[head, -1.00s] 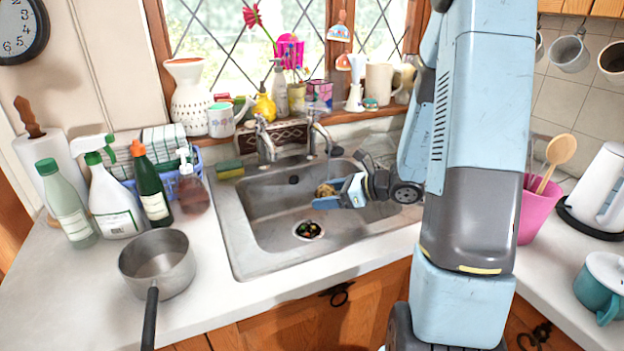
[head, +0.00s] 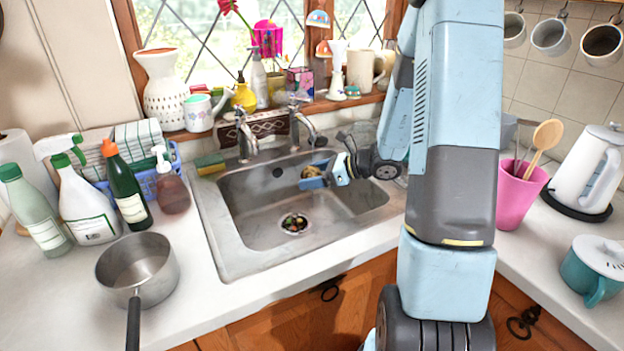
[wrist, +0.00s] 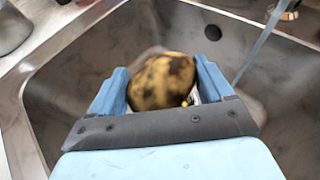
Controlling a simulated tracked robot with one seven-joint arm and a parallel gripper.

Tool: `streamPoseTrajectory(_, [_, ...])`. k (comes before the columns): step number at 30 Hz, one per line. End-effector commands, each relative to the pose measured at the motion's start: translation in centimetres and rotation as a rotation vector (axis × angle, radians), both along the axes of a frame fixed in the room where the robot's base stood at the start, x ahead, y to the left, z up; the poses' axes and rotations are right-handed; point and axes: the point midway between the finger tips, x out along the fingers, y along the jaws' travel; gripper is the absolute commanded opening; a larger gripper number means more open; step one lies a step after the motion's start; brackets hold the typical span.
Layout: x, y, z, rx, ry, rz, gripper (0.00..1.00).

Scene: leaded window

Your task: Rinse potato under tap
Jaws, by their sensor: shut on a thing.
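The potato (wrist: 163,82) is yellowish-brown with dark dirty patches. My gripper (wrist: 160,88) is shut on it, with one blue finger on each side. In the head view the potato (head: 308,172) is small and partly hidden by my gripper (head: 314,176), which is over the back right of the metal sink basin (head: 262,205). The right-hand tap (head: 303,120) has its curved spout just above and behind the gripper. In the wrist view a pale streak (wrist: 258,48), apparently running water, passes to the right of the potato, apart from it.
The sink drain (head: 294,223) holds small coloured bits. A saucepan (head: 138,268) stands on the counter at left, near several bottles. A sponge (head: 210,164) lies at the sink's back left corner. A pink utensil pot (head: 518,195) and white kettle (head: 590,172) stand at right.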

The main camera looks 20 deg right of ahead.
Motion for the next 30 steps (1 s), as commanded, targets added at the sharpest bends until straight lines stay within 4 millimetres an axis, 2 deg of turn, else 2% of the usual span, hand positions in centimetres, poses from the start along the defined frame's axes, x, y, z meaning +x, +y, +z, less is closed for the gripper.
streamPoseTrajectory(30, [7.1,-3.4,-1.6,0.0,0.0,-0.001,0.47])
